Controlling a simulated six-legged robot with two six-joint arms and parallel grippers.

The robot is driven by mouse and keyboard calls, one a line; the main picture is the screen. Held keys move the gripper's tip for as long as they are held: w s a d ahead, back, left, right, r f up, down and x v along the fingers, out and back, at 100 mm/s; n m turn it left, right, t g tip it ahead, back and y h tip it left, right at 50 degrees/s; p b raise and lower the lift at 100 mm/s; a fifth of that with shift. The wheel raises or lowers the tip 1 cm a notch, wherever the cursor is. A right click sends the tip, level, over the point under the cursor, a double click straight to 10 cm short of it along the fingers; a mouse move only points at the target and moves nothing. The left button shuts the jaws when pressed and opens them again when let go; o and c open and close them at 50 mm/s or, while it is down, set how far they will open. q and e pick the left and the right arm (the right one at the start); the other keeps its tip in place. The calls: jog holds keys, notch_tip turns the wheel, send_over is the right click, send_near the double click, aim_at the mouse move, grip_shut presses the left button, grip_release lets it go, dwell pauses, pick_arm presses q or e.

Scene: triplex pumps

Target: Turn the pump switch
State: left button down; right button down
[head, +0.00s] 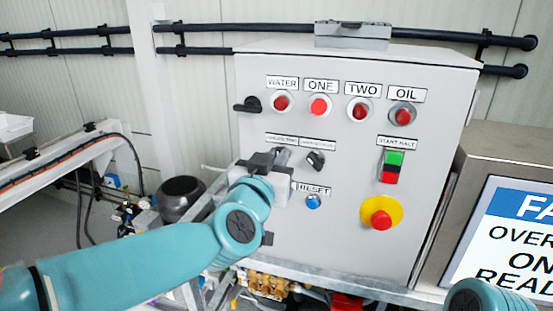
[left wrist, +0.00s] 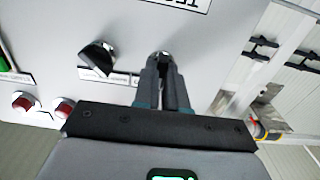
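The grey control panel (head: 345,230) has two black rotary switches in its middle row. The left switch, under a small label with blurred text that seems to end in "TWO", is mostly hidden by my left gripper (head: 280,158). In the left wrist view, the fingers of my left gripper (left wrist: 165,68) are close together at this switch (left wrist: 160,54) and appear closed around its knob. The right switch (head: 316,160) is free, its handle tilted; it also shows in the left wrist view (left wrist: 97,58). My right gripper is out of view.
Red lamps (head: 319,106) line the panel's top. A black handle (head: 248,104) sticks out at its left edge. A blue reset button (head: 313,201), green-red start/halt button (head: 391,166) and red emergency stop (head: 380,213) are nearby. A sign (head: 510,235) stands right.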

pick_arm(q)
jog(key=shift+n, duration=0.3)
jog(key=shift+a+n+b, duration=0.15)
jog(key=shift+n+b, duration=1.55)
jog(key=shift+n, duration=2.4)
jog(key=shift+r, duration=0.1)
jog(key=c, duration=1.2)
grip_release()
